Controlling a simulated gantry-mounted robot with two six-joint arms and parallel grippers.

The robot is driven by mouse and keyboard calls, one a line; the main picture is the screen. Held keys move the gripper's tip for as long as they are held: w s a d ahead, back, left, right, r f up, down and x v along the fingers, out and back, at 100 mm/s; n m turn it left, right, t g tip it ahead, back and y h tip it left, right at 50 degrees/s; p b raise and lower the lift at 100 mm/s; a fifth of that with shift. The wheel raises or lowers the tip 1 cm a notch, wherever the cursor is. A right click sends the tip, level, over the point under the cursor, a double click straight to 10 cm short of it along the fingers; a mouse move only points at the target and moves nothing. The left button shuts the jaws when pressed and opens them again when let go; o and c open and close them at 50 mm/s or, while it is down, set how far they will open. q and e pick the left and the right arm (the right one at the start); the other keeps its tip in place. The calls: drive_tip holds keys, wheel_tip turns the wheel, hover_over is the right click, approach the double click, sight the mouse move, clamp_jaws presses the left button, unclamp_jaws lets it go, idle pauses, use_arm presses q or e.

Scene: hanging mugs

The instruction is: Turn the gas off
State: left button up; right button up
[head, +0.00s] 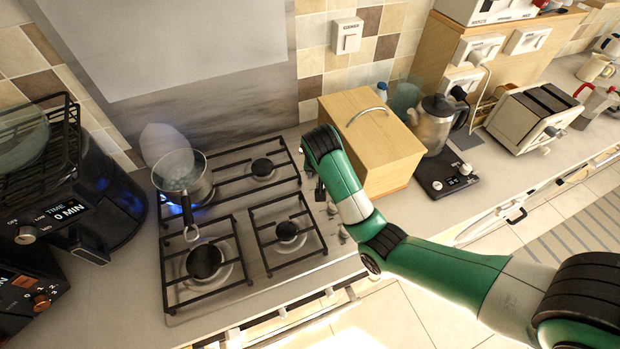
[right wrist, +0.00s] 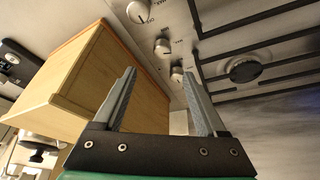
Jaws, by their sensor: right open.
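The gas hob (head: 228,252) has several burners. Blue flame (head: 173,209) shows under the glass-lidded pot (head: 183,185) on the back left burner. Control knobs (head: 343,236) line the hob's right edge, partly hidden by my right arm. In the right wrist view, a far knob (right wrist: 138,11), a middle knob (right wrist: 162,46) and a near knob (right wrist: 177,73) form a row. My right gripper (right wrist: 161,72) is open and empty, with its fingers pointing toward the knobs. The middle knob lies in the gap beyond the fingertips; contact cannot be told. My left gripper is not in view.
A wooden box (head: 372,140) with a handle stands close right of the hob and my right gripper. A kettle (head: 435,125) and a toaster (head: 530,115) stand farther right. A black air fryer (head: 85,205) stands left of the hob.

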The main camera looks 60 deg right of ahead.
drive_tip(key=b+x, duration=0.9)
drive_tip(key=b, duration=0.1)
drive_tip(key=shift+w+f, duration=0.15)
drive_tip(key=shift+f, duration=0.2)
drive_tip(key=shift+d+f, duration=0.2)
drive_tip(key=shift+f, duration=0.05)
drive_tip(key=shift+w+d+f, duration=0.2)
drive_tip(key=shift+f, duration=0.35)
clamp_jaws()
